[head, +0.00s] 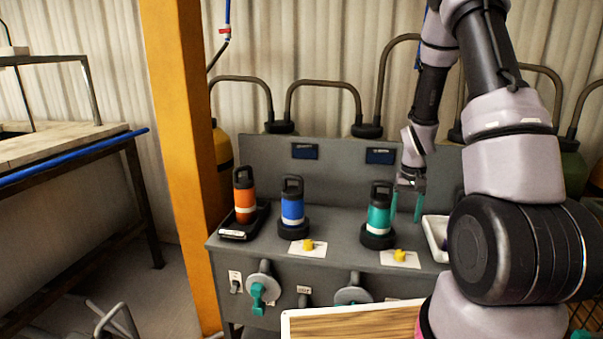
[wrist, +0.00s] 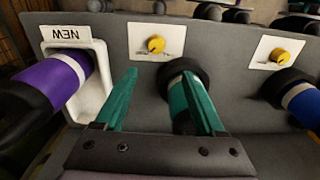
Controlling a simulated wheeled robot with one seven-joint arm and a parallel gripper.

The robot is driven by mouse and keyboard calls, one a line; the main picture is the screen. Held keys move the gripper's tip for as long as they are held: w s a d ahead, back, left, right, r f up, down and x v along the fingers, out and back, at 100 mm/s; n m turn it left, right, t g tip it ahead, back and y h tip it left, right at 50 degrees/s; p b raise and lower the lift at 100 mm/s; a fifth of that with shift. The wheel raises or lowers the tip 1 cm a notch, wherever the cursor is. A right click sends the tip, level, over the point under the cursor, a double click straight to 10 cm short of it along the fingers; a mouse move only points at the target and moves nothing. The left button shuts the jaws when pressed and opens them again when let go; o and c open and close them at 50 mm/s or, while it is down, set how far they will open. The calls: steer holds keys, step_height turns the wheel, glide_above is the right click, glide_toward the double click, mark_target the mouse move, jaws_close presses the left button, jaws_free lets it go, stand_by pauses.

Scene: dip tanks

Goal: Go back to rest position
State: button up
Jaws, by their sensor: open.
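My gripper (head: 406,205) is open, its teal fingers hanging just right of the teal bottle (head: 379,212) in the head view. In the wrist view the teal bottle (wrist: 190,98) shows beyond and between the open fingers of my gripper (wrist: 163,98), standing in a black round base. I cannot tell whether a finger touches it. The blue bottle (head: 292,205) stands upright in its own black base to the left. The orange bottle (head: 244,194) stands on a black tray (head: 243,225) at the bench's left end. A purple bottle (wrist: 52,82) lies over a white tray in the wrist view.
The grey bench (head: 331,224) has yellow knobs (head: 308,244) on white plates and valve handles on its front. The white tray (wrist: 102,64) is marked NEW. A yellow post (head: 182,150) stands at the left. A wooden board (head: 350,320) lies in front. Curved pipes rise behind the bench.

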steer(key=s+a+r+t, duration=0.2)
steer(key=s+a+r, duration=0.1)
steer(key=r, duration=0.9)
steer(key=s+a+r+t, duration=0.15)
steer(key=a+r, duration=0.25)
steer(key=r, duration=0.7)
steer(key=s+a+r+t+y, duration=0.1)
steer(key=s+a+r, duration=0.1)
steer(key=s+r, duration=0.4)
steer(key=s+a+r+t+y, duration=0.1)
steer(key=s+a+r+t, duration=0.1)
steer(key=s+r, duration=0.4)
steer(key=s+a, duration=0.1)
steer(key=s, duration=0.2)
steer(key=shift+s+a+r+m, duration=0.35)
steer(key=shift+s+m, duration=0.05)
